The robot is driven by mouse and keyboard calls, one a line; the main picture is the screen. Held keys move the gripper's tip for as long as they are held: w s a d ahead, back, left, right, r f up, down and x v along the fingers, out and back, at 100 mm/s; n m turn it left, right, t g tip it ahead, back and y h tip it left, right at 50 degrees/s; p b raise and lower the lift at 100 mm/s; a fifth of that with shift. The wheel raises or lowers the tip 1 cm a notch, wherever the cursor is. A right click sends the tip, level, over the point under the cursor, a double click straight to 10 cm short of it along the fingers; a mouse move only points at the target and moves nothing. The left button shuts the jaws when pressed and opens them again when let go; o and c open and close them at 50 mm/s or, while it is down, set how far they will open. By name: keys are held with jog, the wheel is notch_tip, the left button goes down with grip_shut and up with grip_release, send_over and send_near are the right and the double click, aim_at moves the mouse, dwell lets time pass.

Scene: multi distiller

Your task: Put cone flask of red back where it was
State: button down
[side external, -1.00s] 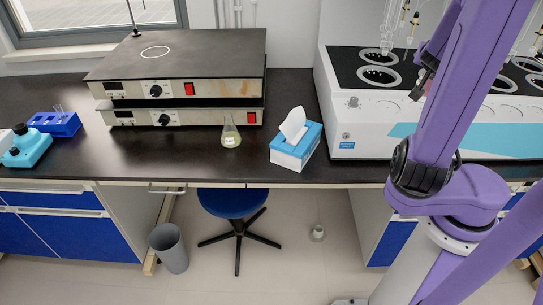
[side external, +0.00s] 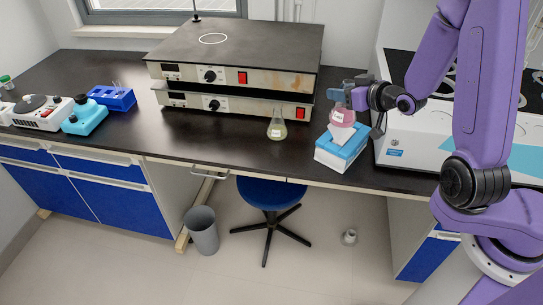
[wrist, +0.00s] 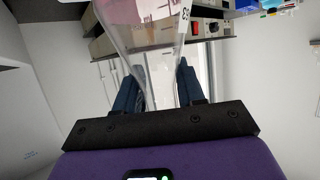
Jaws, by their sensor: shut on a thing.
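The cone flask of red (side external: 342,117) holds pinkish-red liquid and has a pale label. My gripper (side external: 352,98) is shut on its upper part and holds it upright at the right of the bench, in front of the multi distiller. In this side view the flask overlaps the tissue box; I cannot tell how far apart they are. In the wrist view the clear flask (wrist: 148,38) sits between the two dark fingers of my gripper (wrist: 155,92). Another cone flask (side external: 277,128) with yellowish liquid stands on the bench at the left.
A blue and white tissue box (side external: 341,148) stands near the front edge below the held flask. The white multi distiller (side external: 412,150) is at the right. Stacked hot plates (side external: 235,75) are at the back. A blue tube rack (side external: 112,98) is at the left. The bench (side external: 190,132) left of the yellow flask is clear.

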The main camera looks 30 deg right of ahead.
jog(key=a+f+n+g+y, duration=0.1)
jog(key=a+f+n+y, duration=0.3)
jog(key=a, duration=0.8)
jog(key=shift+n+y, duration=0.3)
jog(key=shift+y, duration=0.4)
jog(key=shift+w+a+f, duration=0.45)
jog(key=shift+w+f, duration=1.55)
jog(key=shift+w, duration=0.2)
jog(key=shift+w+a+f, duration=0.45)
jog(key=shift+w+f, duration=1.55)
jog(key=shift+w, duration=0.2)
jog(key=shift+w+a+f, duration=0.45)
jog(key=shift+w+f, duration=1.55)
jog(key=shift+w, duration=0.2)
jog(key=shift+f, duration=0.1)
jog(key=c, duration=0.7)
grip_release()
